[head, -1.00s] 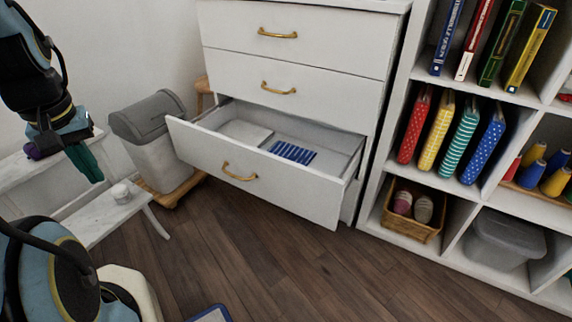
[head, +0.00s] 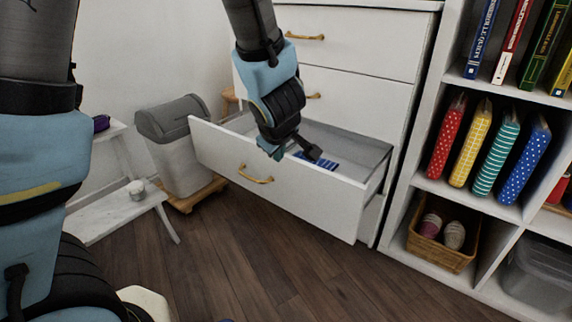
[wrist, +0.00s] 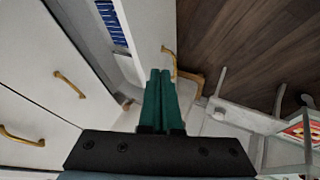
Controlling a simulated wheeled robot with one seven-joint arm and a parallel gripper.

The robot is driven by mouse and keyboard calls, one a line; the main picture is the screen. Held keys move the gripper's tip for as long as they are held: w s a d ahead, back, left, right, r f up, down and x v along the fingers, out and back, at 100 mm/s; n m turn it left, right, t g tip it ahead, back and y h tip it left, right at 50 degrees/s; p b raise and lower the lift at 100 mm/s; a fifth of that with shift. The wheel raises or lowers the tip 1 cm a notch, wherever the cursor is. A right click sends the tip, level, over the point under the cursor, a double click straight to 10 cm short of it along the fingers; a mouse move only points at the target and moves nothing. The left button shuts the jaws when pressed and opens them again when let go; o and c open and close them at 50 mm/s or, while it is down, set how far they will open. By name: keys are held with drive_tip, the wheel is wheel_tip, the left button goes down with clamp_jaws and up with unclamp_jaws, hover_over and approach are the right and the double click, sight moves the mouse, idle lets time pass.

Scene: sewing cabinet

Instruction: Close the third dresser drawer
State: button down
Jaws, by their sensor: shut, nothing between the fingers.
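The white dresser (head: 355,40) has its third drawer (head: 290,192) pulled well out, with a brass handle (head: 256,174) on its front. A blue striped item (head: 322,162) lies inside. The drawer also shows at the top of the wrist view (wrist: 148,22), with its handle (wrist: 169,60) just right of the fingertips. My gripper (wrist: 160,72) has its two green fingers together and empty, pointing toward the drawer front. In the head view my wrist hangs over the drawer front and hides part of its top edge. I cannot tell whether the fingers touch it.
A shelf unit (head: 428,189) with books and a basket (head: 440,240) stands close right of the dresser. A grey-lidded bin (head: 182,150) is close left of the drawer. The wooden floor (head: 260,260) before the drawer is clear.

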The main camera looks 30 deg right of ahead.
drive_tip(key=b, duration=0.6)
approach(288, 166)
wheel_tip(288, 166, down, 5)
drive_tip(key=w+a, duration=0.1)
drive_tip(key=a, duration=0.1)
drive_tip(key=shift+w+d+r+p, duration=0.2)
drive_tip(key=shift+d+r+p, duration=0.1)
drive_tip(key=shift+d, duration=0.25)
drive_tip(key=shift+w+d+r+p, duration=0.25)
drive_tip(key=shift+d+r, duration=0.1)
drive_tip(key=shift+d, duration=0.15)
drive_tip(key=shift+w+d+f, duration=0.1)
drive_tip(key=shift+w+d, duration=0.2)
drive_tip(key=shift+d, duration=0.25)
